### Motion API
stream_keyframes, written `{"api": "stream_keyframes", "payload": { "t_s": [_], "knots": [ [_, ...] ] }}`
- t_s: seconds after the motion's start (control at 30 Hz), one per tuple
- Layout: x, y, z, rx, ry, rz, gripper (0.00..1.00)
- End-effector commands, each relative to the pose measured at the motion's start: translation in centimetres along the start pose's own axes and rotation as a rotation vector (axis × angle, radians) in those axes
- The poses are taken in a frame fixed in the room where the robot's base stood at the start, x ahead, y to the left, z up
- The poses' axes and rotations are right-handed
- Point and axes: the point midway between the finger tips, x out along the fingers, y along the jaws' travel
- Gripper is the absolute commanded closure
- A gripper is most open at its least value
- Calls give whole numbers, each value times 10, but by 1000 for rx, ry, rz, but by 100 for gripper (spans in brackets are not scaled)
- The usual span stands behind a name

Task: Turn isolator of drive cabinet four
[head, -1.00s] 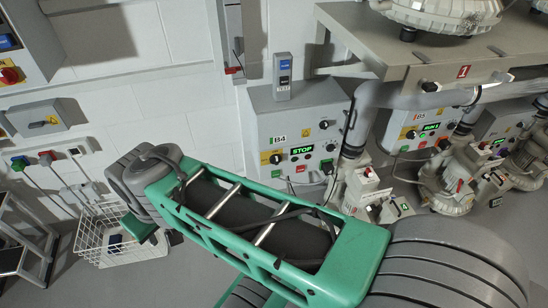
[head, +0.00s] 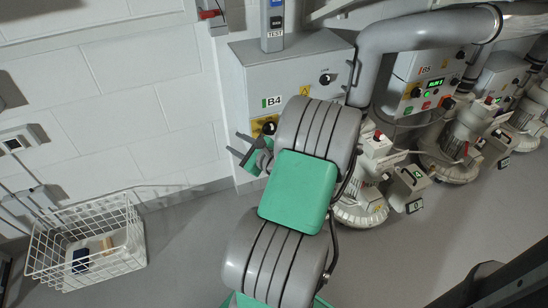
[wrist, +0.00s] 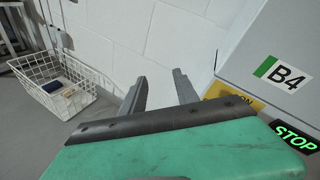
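Drive cabinet B4 (head: 285,80) is a grey box on the white wall. Its B4 label and a lit STOP display (wrist: 296,137) show in the wrist view. Its isolator (head: 266,128) is a dark rotary knob on a yellow plate at the lower left of the front, partly hidden behind my arm in the head view. In the wrist view only part of the yellow plate (wrist: 237,98) shows, behind my gripper. My gripper (head: 236,146) is open and empty, just left of and below the isolator, its two fingers (wrist: 158,88) pointing toward the wall beside the cabinet.
A white wire basket (head: 85,240) stands at the lower left. Cabinet B5 (head: 425,80) is to the right, with a thick grey pipe (head: 385,50) between. Pumps (head: 365,190) stand below. A grey test box (head: 273,25) sits on top of B4. The floor between basket and pumps is clear.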

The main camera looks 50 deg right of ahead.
Motion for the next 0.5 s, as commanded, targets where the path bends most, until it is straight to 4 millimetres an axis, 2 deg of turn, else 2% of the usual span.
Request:
{"api": "stream_keyframes", "payload": {
  "t_s": [0.03,0.1,0.13,0.2,0.27,0.37,0.5],
  "knots": [
    [-16,-17,-54,183,-14,-136,64],
    [-41,-46,-87,379,-57,-286,64],
    [-51,-55,-96,438,-74,-333,64],
    [-66,-68,-107,525,-104,-401,64],
    [-68,-74,-110,556,-116,-424,64],
    [-58,-81,-108,559,-119,-425,64],
    [-32,-91,-108,555,-119,-422,64]
  ]
}}
